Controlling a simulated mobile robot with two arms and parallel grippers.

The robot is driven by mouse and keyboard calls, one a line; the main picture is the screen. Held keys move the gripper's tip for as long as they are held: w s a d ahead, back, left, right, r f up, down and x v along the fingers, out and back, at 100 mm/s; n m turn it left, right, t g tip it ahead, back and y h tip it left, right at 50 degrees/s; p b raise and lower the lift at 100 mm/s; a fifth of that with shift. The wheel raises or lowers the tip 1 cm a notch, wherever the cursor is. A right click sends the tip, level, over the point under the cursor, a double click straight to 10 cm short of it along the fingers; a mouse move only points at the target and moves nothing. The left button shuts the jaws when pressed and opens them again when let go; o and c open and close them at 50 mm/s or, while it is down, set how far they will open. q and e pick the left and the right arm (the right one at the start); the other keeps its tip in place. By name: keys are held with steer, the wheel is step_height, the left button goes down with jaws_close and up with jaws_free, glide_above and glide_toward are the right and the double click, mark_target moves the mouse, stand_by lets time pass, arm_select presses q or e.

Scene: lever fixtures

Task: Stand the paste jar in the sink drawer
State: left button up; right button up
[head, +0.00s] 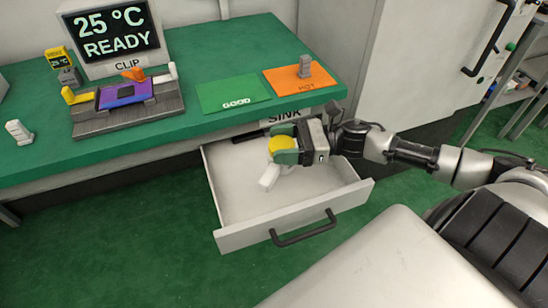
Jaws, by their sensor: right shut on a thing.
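The sink drawer (235,240) is pulled out below the bench edge, under the SINK label. My right gripper (283,148) reaches in from the right, over the back of the drawer. It is shut on the paste jar (277,142), whose round yellow top shows between the green fingers. The fingers hide much of its body. A white piece (269,178) shows just below the fingers, tilted, over the drawer floor. I cannot tell whether it belongs to the jar or whether it touches the floor. My left gripper is not in view.
The green bench (190,70) carries a CLIP fixture (128,103), a display (112,32), a green GOOD mat (225,95) and an orange HOT mat (285,82) with a grey piece. The drawer's black handle (303,230) faces front. Drawer floor left and front is clear.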

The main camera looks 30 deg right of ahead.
steer(key=shift+w+a+f, duration=0.15)
steer(key=shift+w+f, duration=0.25)
steer(key=shift+w, duration=0.2)
steer(key=shift+w+a+f, duration=0.1)
steer(key=shift+w+f, duration=0.25)
steer(key=shift+w, duration=0.25)
step_height(320, 180, down, 4)
steer(key=shift+b, duration=0.45)
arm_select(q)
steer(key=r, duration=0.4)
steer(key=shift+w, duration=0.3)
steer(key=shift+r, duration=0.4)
arm_select(e)
steer(key=shift+f, duration=0.15)
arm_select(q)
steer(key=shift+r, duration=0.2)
